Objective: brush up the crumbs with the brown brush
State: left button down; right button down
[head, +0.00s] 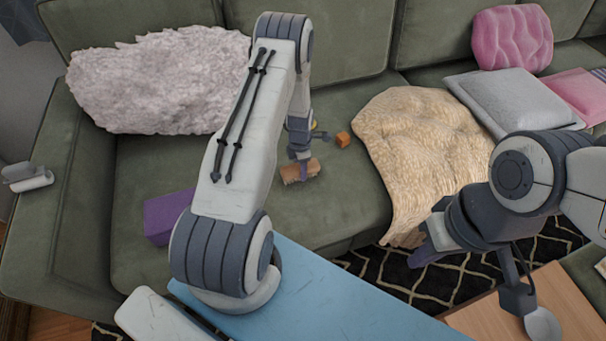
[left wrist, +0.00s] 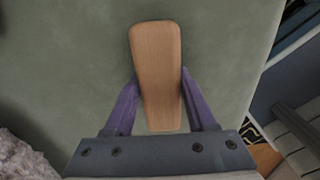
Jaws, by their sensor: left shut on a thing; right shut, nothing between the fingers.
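The brown brush (head: 300,172) is at the seat of the green sofa in the head view. Its smooth wooden back (left wrist: 157,75) fills the middle of the left wrist view. My left gripper (head: 303,168) points down and is shut on the brush, with a purple finger on each side of it. Whether the bristles touch the cushion is hidden. I cannot make out any crumbs for sure; they may be too small or covered by my arm. My right gripper (head: 424,258) is shut and empty, above the patterned rug at the right.
A small orange block (head: 343,139) lies on the seat behind the brush. A purple box (head: 168,214) is at the seat's left front. A cream throw (head: 420,150) drapes over the seat to the right. A fluffy pale cushion (head: 160,80) leans at the back left.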

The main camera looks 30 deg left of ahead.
aim_at(317, 202)
pick_arm(q)
jog(key=shift+w+a+f+b, duration=0.1)
jog(key=shift+w+a+b, duration=0.2)
jog(key=shift+w+a, duration=0.35)
jog(key=shift+w+d, duration=0.55)
jog(key=shift+w, duration=0.05)
jog(key=shift+s+d+r+p, duration=0.25)
jog(key=shift+s+d+p, duration=0.4)
jog(key=shift+s+d, duration=0.3)
jog(key=shift+s+d+f+p, duration=0.15)
jog(key=shift+s+d+p, duration=0.55)
jog(key=shift+s+d, duration=0.7)
jog(key=shift+s+d+f+p, duration=0.1)
jog(key=shift+s+d+p, duration=0.6)
jog(key=shift+s+d, duration=1)
jog(key=shift+d, duration=0.5)
jog(key=shift+s+d+f+b, duration=0.25)
jog(key=shift+d+b, duration=0.15)
jog(key=shift+b, duration=0.55)
jog(key=shift+s+d+r+b, duration=0.25)
jog(key=shift+s+d+b, duration=0.05)
jog(key=shift+b, duration=0.25)
jog(key=shift+r, duration=0.1)
